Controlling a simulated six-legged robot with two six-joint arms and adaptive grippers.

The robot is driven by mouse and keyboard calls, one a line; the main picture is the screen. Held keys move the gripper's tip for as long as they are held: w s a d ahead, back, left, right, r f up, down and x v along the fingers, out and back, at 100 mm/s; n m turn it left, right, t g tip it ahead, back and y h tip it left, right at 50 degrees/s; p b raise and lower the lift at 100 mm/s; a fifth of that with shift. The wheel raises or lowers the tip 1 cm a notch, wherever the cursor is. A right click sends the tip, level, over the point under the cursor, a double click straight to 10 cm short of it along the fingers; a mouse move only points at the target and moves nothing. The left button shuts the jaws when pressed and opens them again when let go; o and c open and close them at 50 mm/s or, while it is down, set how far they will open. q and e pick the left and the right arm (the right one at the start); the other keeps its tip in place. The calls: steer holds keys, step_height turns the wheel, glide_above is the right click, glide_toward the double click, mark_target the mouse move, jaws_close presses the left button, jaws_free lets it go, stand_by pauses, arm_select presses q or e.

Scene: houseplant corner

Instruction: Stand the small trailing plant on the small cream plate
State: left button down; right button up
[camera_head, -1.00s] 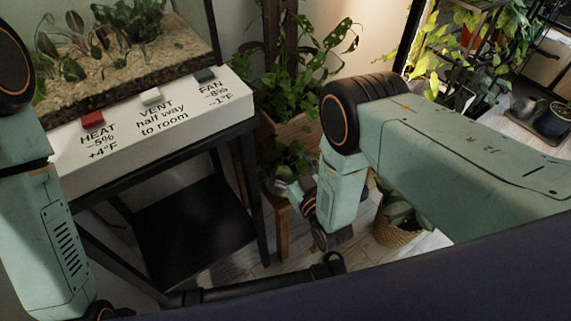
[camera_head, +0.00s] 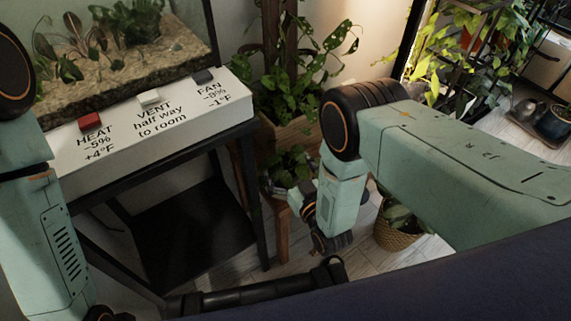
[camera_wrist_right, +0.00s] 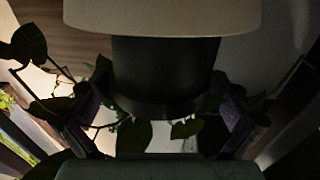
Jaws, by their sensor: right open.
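A small leafy plant (camera_head: 292,163) is in the head view, low beside the black stand, left of my right forearm. It looks like the small trailing plant, but its pot is mostly hidden. My right gripper (camera_wrist_right: 160,118) is open in the right wrist view, its dark fingers spread left and right. Between them is a dark round body (camera_wrist_right: 165,75) with a broad cream shape (camera_wrist_right: 160,15) above it; I cannot tell whether this is the pot and plate. Dark leaves (camera_wrist_right: 134,136) hang below and around the fingers. Contact is unclear. The left gripper is not in view.
A white control panel (camera_head: 150,118) with a tank stands on a black stand (camera_head: 245,195) at left. A larger plant (camera_head: 300,100) in a wooden planter is behind. A woven basket (camera_head: 395,238) with a plant is right of my wrist. Pale floor shows between.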

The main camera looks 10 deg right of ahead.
steer(key=shift+r, duration=0.25)
steer(key=p+v, duration=0.5)
steer(key=v, duration=0.7)
